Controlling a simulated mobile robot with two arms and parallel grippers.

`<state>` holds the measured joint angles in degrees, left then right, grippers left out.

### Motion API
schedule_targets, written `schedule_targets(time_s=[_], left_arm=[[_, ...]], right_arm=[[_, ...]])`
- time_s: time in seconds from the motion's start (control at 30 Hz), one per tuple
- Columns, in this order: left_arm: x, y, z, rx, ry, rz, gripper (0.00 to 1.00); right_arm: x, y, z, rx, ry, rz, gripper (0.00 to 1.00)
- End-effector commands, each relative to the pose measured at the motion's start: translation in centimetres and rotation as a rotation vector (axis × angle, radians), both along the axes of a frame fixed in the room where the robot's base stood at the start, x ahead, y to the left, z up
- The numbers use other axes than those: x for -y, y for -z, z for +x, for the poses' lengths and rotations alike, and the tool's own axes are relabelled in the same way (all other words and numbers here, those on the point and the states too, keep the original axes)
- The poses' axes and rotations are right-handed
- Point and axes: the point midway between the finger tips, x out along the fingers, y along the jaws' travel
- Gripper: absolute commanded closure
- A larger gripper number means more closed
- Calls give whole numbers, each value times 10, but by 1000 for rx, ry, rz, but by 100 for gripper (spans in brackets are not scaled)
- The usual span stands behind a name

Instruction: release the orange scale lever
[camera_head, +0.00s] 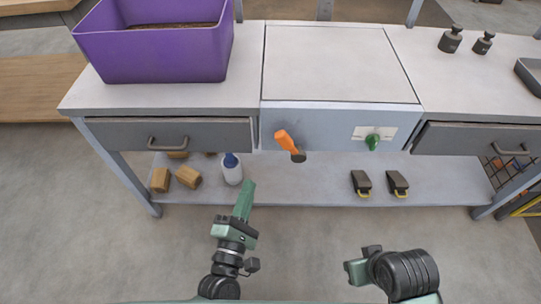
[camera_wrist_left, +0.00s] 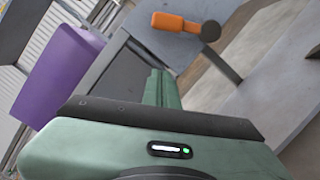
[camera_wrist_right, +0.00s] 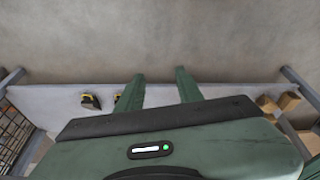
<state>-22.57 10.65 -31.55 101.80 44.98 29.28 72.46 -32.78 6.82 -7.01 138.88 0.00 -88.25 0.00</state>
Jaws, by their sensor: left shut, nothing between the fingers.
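The orange scale lever (camera_head: 286,141) is on the front panel of the bench's middle section. It tilts down to the right toward a dark round end (camera_head: 298,157). In the left wrist view the orange lever (camera_wrist_left: 176,22) shows at the top, ahead of the fingers. My left gripper (camera_head: 249,186) is shut and empty, below and a little left of the lever and apart from it. Its closed fingers show in the left wrist view (camera_wrist_left: 160,86). My right gripper (camera_wrist_right: 161,86) is open and empty, low and to the right in the head view, away from the lever.
A green knob (camera_head: 373,142) is right of the lever on the same panel. Drawers with handles flank the panel. A purple bin (camera_head: 155,55) stands on the bench at left. The lower shelf holds a white bottle (camera_head: 232,172), wooden blocks (camera_head: 188,177) and two dark, yellow-trimmed items (camera_head: 361,183).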

Motion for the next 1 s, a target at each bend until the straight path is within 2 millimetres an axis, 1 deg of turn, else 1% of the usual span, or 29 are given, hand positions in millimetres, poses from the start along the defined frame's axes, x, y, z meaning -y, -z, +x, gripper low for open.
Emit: schedule_targets(time_s=[0.2,0.27,0.33,0.47,0.7,0.8,0.87,1.0], left_arm=[[0,0,2,-1,0,4,100],[1,0,5,-1,-1,4,100],[2,-1,12,1,-2,5,100],[7,-5,34,3,-2,3,100],[18,-10,85,2,-1,4,100],[24,-14,101,0,0,3,100],[35,-20,98,-2,0,0,100],[49,-28,98,-3,0,3,100]], right_arm=[[0,0,0,1,0,0,64],[0,0,0,1,0,0,64],[0,-1,0,1,0,0,64],[0,-3,0,3,0,0,64],[0,-8,-3,4,1,1,64],[0,-13,-5,8,1,2,64],[0,-17,-4,13,1,2,64],[0,-8,-2,10,0,2,64]])
